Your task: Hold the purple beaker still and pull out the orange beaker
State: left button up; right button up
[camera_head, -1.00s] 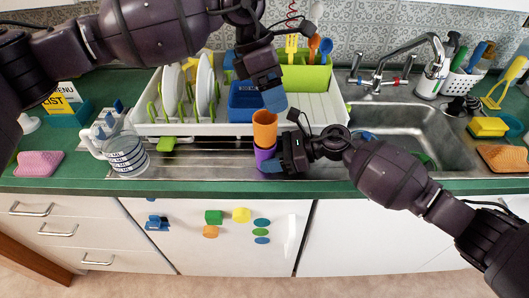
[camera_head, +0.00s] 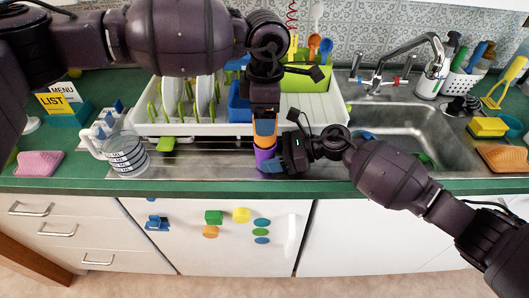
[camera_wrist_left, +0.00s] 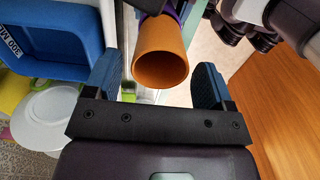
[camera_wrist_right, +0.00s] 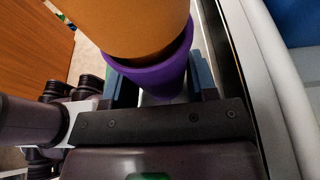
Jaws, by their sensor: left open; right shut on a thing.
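The orange beaker (camera_head: 265,128) stands upright in the purple beaker (camera_head: 265,157), its upper part showing above the purple rim. Both are on the steel drainboard at the front of the counter. My right gripper (camera_head: 275,164) is shut on the purple beaker from the right; the purple wall shows between its fingers in the right wrist view (camera_wrist_right: 155,82). My left gripper (camera_head: 265,124) is directly above, pointing down, open around the top of the orange beaker. In the left wrist view the orange beaker's open mouth (camera_wrist_left: 161,68) lies between the spread fingers, with gaps on both sides.
A white dish rack (camera_head: 190,128) with plates, a blue container (camera_head: 239,104) and a green utensil holder (camera_head: 312,80) stands just behind. The steel sink (camera_head: 400,125) is to the right. A clear jug (camera_head: 126,155) stands to the left; the drainboard between is mostly clear.

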pick_arm(q)
jog(key=shift+f, duration=1.8)
jog(key=shift+c, duration=0.2)
jog(key=c, duration=1)
jog(key=shift+r, duration=0.1)
jog(key=shift+c, duration=0.2)
jog(key=shift+r, duration=0.85)
jog(key=shift+r, duration=2.9)
pick_arm(e)
jog(key=o, duration=0.8)
